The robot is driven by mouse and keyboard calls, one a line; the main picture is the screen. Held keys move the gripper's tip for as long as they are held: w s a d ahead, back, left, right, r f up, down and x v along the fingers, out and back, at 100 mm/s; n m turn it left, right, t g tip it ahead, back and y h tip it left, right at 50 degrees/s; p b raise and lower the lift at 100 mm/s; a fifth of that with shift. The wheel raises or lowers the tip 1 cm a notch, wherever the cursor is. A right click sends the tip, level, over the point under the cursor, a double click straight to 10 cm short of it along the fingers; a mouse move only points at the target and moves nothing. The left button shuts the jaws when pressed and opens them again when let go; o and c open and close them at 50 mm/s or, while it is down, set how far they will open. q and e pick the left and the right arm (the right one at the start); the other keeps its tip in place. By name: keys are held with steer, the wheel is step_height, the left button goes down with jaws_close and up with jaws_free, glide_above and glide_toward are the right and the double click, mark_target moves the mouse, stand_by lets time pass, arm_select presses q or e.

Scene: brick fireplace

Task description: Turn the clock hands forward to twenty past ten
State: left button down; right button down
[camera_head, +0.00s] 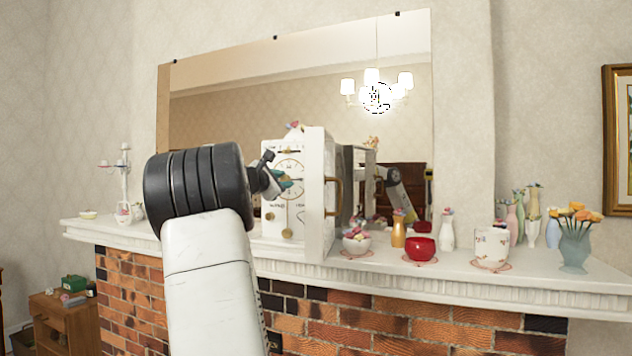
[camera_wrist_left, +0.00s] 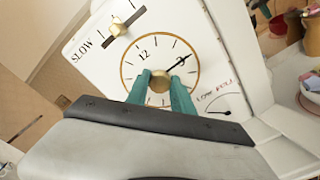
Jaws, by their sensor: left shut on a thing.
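The white clock (camera_head: 270,158) stands on the mantel, with its round gold-rimmed dial showing in the left wrist view (camera_wrist_left: 131,66). The dial appears tilted there. A black hand (camera_wrist_left: 183,57) points to the upper right, between the 12 and the 3. Any other hand is hidden or cannot be made out. A round brass knob (camera_wrist_left: 160,75) sits at the dial's centre. My left gripper (camera_head: 284,183) is at the dial, its green fingertips (camera_wrist_left: 160,90) on either side of the knob and shut on it. My right gripper is not in view.
The clock's white door (camera_head: 319,195) stands open to the right of the dial, close to my gripper. A red bowl (camera_head: 420,249), a white flowered pot (camera_head: 491,248) and several vases stand along the mantel (camera_head: 460,276). A large mirror (camera_head: 300,85) is behind.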

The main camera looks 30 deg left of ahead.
arm_select(q)
steer(key=shift+m, duration=2.9)
steer(key=c, duration=1.1)
jaws_free()
steer(key=s, duration=0.7)
steer(key=shift+s+d, duration=0.4)
